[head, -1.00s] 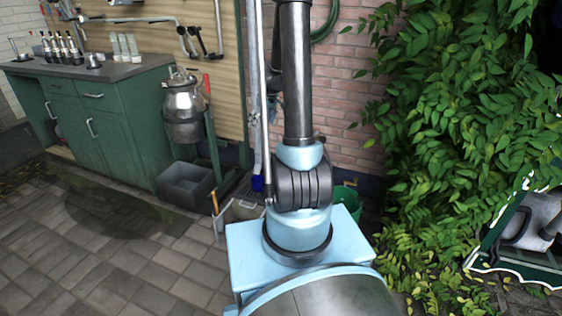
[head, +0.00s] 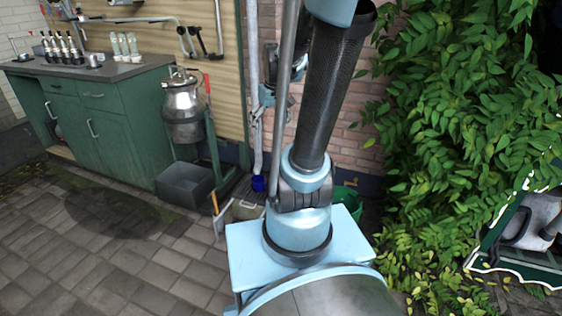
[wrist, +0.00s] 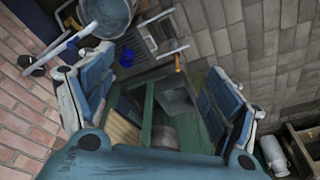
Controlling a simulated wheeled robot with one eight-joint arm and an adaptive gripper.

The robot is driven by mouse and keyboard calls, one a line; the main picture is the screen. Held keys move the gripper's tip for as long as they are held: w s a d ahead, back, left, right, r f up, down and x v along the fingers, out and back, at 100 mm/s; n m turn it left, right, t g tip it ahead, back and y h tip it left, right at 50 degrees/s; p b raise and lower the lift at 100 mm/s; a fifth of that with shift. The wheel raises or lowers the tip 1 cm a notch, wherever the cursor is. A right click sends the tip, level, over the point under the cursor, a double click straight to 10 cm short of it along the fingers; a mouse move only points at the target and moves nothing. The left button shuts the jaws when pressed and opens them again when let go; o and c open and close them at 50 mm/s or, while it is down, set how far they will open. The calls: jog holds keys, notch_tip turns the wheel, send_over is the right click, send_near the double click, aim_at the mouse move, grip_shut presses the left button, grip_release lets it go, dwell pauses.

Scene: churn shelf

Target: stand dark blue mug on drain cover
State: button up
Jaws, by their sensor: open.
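The dark blue mug (head: 258,184) is low at the foot of the drainpipe, by the brick wall. It also shows in the wrist view (wrist: 127,58), small and well below my gripper. A dark slatted cover (wrist: 133,76) lies around or just beside it; I cannot tell whether the mug rests on the slats. My gripper (wrist: 155,100) is open and empty, with its two fingers wide apart at left and right of the wrist view. In the head view my arm hides most of the gripper. A second small dark blue patch (wrist: 70,42) near the pipe is unclear.
A pale caddy (head: 247,209) with a wooden-handled brush stands close in front of the mug. A grey bin (head: 185,185) and a metal churn (head: 183,108) on a green stand are to the left. A green bucket (head: 346,200) is to the right. Paving at left is clear.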

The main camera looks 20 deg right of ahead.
jog(key=s+f+m+h, duration=0.1)
jog(key=s+f, duration=0.4)
jog(key=s, duration=1.1)
jog(key=shift+s+d+m, duration=0.15)
jog(key=shift+s+m, duration=0.05)
jog(key=shift+m, duration=0.6)
jog(key=shift+w+f, duration=0.2)
jog(key=shift+w, duration=0.2)
